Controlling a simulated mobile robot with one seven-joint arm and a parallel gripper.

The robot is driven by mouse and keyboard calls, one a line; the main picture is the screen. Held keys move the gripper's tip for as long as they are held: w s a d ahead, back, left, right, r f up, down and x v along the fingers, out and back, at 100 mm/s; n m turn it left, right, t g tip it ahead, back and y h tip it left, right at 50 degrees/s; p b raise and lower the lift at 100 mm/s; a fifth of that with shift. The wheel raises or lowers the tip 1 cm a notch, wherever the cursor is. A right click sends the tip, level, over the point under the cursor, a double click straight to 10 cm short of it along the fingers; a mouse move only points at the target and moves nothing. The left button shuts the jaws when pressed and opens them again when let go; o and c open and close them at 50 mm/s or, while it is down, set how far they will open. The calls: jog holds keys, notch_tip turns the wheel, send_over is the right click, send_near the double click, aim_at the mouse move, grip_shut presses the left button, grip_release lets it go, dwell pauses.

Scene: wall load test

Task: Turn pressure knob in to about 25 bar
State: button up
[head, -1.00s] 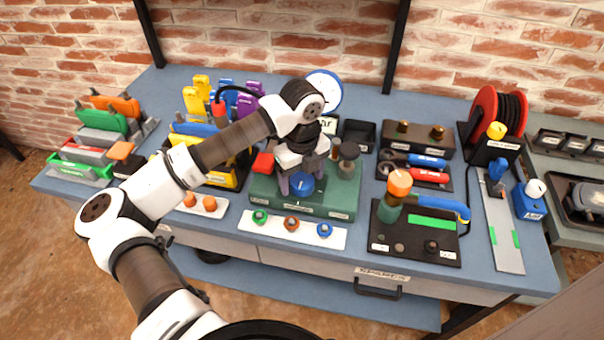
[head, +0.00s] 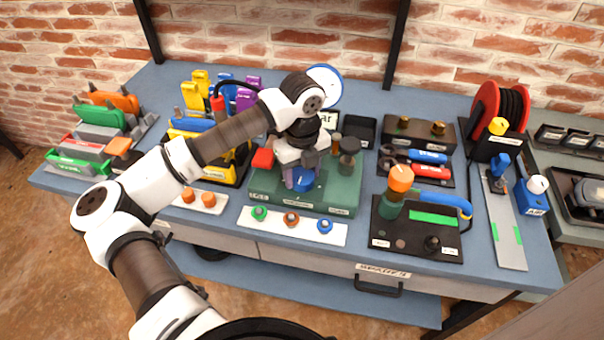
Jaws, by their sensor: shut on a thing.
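The blue pressure knob (head: 301,180) sits on the green unit (head: 343,193) in the middle of the bench. My gripper (head: 301,178) points down over the knob and is shut on it, with fingers on either side. A round gauge with a blue rim and white face (head: 327,80) stands behind the unit. My wrist covers most of its face, so I cannot read the pressure. A sign ending in "ar" (head: 327,120) shows below the gauge, partly hidden.
A red block (head: 263,159) and a dark knob (head: 349,150) stand on the unit, close beside my gripper. A white strip with green, orange and blue fittings (head: 325,236) lies in front. A black board with an orange-topped handle (head: 399,180) stands to the right.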

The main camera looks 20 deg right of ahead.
jog(key=m+b, duration=0.2)
jog(key=b, duration=0.1)
jog(key=shift+f, duration=0.3)
jog(key=m+b, duration=0.3)
jog(key=b, duration=0.1)
jog(key=shift+m+b, duration=0.3)
jog(key=m+b, duration=0.3)
jog(key=shift+r+m, duration=0.1)
jog(key=shift+m, duration=0.2)
jog(key=m+b, duration=0.2)
jog(key=m, duration=0.1)
jog(key=shift+r+m, duration=0.1)
jog(key=shift+m, duration=0.3)
jog(key=m+b, duration=0.1)
jog(key=m, duration=0.2)
jog(key=shift+m, duration=0.3)
jog(key=m+b, duration=0.1)
jog(key=m, duration=0.2)
jog(key=shift+r+m, duration=0.1)
jog(key=shift+m, duration=0.2)
jog(key=m, duration=0.3)
jog(key=shift+m, duration=0.3)
jog(key=shift+m+b, duration=0.3)
jog(key=shift+m, duration=1.8)
